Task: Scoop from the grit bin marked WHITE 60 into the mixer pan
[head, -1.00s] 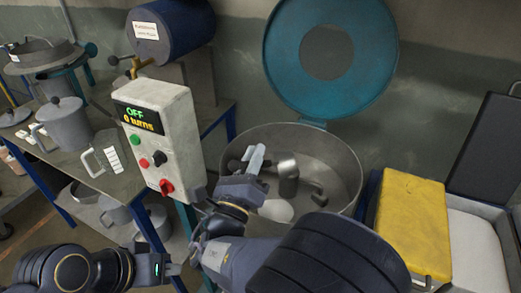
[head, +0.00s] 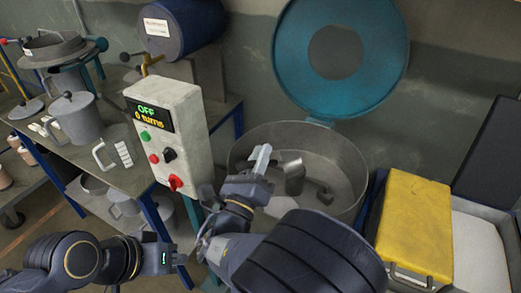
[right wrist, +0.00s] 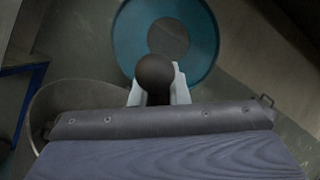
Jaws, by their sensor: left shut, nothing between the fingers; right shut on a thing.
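The mixer pan (head: 352,160) is a round grey drum with its teal lid (head: 387,60) raised. My right gripper (head: 262,158) is over the pan, shut on the scoop. The scoop's dark round handle end (right wrist: 156,72) sits between the pale fingers in the right wrist view. A tilted grey metal cup (head: 293,178), which looks like the scoop's head, is inside the pan's outline. A pale patch shows on the pan floor. A bin of white grit (head: 480,255) stands open at the right; I see no readable label. My left gripper (head: 174,259) is shut and empty at lower left.
A yellow-lidded bin (head: 415,215) stands between the pan and the white grit. A control box (head: 172,130) reading OFF, 0 turns is left of the pan. A bench (head: 140,175) at left holds a lidded pot (head: 75,120) and a jug-like vessel.

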